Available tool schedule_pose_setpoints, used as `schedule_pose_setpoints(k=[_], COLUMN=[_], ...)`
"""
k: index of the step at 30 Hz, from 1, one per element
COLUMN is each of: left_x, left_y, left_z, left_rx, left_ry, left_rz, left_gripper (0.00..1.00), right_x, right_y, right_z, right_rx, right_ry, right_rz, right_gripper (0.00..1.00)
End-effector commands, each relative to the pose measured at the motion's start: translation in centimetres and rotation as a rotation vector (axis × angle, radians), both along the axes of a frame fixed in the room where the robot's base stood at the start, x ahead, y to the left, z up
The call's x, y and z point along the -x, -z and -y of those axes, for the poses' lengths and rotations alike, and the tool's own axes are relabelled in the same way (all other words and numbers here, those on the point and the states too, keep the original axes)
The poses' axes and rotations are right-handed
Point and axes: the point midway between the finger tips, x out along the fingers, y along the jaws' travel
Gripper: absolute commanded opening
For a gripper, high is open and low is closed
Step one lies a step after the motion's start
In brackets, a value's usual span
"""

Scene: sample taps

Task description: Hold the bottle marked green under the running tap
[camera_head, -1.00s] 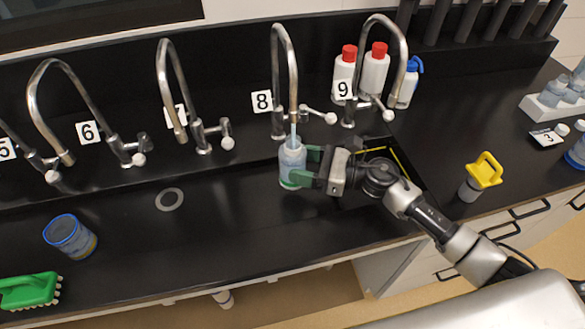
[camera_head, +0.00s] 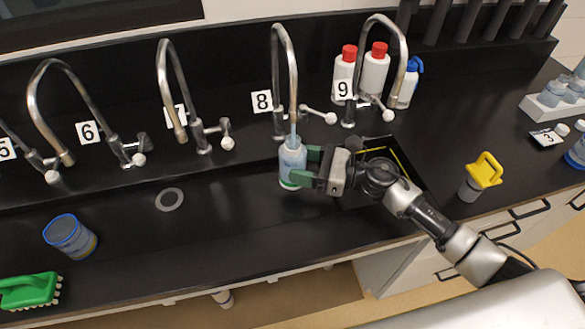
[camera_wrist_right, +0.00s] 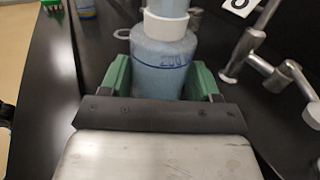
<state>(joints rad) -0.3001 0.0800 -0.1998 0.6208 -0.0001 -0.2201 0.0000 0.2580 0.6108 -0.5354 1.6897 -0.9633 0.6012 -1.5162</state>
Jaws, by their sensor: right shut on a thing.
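My right gripper (camera_head: 308,166) is shut on a clear bottle (camera_head: 292,158) with a green band near its base. It holds the bottle upright under the spout of tap 8 (camera_head: 284,60), above the black sink. A thin bluish stream (camera_head: 293,130) runs from that spout down to the bottle's mouth. In the right wrist view the bottle (camera_wrist_right: 163,62) sits between the green fingers (camera_wrist_right: 160,82), with a white collar and blue markings on its side. Whether water has collected inside is hard to tell. My left gripper is not in view.
Taps 6 (camera_head: 58,95) and 9 (camera_head: 392,40) stand along the back. Red-capped white bottles (camera_head: 375,72) are behind tap 9. A blue-rimmed container (camera_head: 68,235) and green brush (camera_head: 28,290) lie at left. A yellow-handled item (camera_head: 484,172) stands at right. The sink middle is clear.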

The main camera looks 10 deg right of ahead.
Motion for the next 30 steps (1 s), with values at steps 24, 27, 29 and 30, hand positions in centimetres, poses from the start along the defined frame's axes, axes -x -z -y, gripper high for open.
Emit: schedule_pose_setpoints(k=[24, 27, 29, 30], left_x=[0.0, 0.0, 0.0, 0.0], left_y=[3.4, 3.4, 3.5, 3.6], left_z=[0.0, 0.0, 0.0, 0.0], left_rx=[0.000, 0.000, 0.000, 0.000], left_ry=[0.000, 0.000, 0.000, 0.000], left_rz=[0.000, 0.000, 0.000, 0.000], left_gripper=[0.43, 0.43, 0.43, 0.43], right_x=[-0.2, -0.2, -0.2, -0.2], right_y=[0.2, 0.0, -0.1, -0.2], right_z=[5.2, 5.5, 5.8, 6.0], right_rx=[0.000, -0.001, -0.001, 0.000], right_ry=[0.000, 0.000, 0.001, 0.001], right_rz=[0.001, 0.000, 0.000, 0.001], right_gripper=[0.39, 0.39, 0.39, 0.39])
